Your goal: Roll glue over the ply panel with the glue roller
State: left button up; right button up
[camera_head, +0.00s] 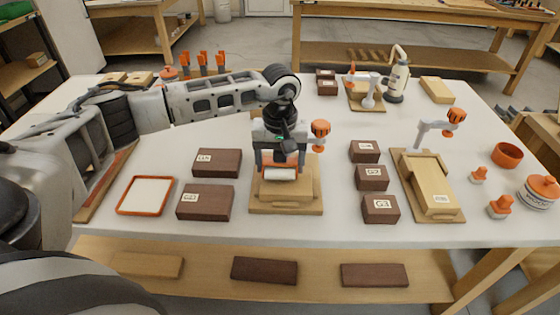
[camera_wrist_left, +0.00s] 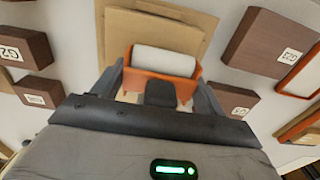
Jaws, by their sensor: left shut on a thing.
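My left gripper (camera_head: 280,162) is shut on the glue roller, which has an orange frame and a white roll (camera_head: 280,174). In the left wrist view the white roll (camera_wrist_left: 164,61) lies crosswise ahead of the fingers. The ply panel (camera_head: 287,194) is a light wooden block on a wider board (camera_head: 287,210) at the middle of the bench. The roller is over the panel's far part; I cannot tell whether it touches. An orange-rimmed tray (camera_head: 122,207) with a white inside lies at the left. My right gripper is not in view.
Dark labelled blocks stand left (camera_head: 206,202) and right (camera_head: 380,209) of the panel. A second board with a clamp (camera_head: 437,207) is further right. Orange-topped pots (camera_head: 500,207) stand at the right edge. A bottle (camera_head: 398,82) stands at the back.

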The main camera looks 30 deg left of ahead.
pick_arm(q)
jog(key=shift+f+b, duration=0.55)
jog(key=shift+f, duration=0.1)
jog(key=shift+s+d+r, duration=0.1)
jog(key=shift+s+d, duration=0.15)
jog(key=shift+s, duration=0.15)
jog(key=shift+s+d+p, duration=0.4)
jog(key=shift+s+p, duration=0.05)
jog(key=shift+s, duration=0.2)
jog(key=shift+w, duration=0.15)
jog(key=shift+w+a+b, duration=0.6)
jog(key=shift+w+b, duration=0.2)
jog(key=shift+w, duration=0.1)
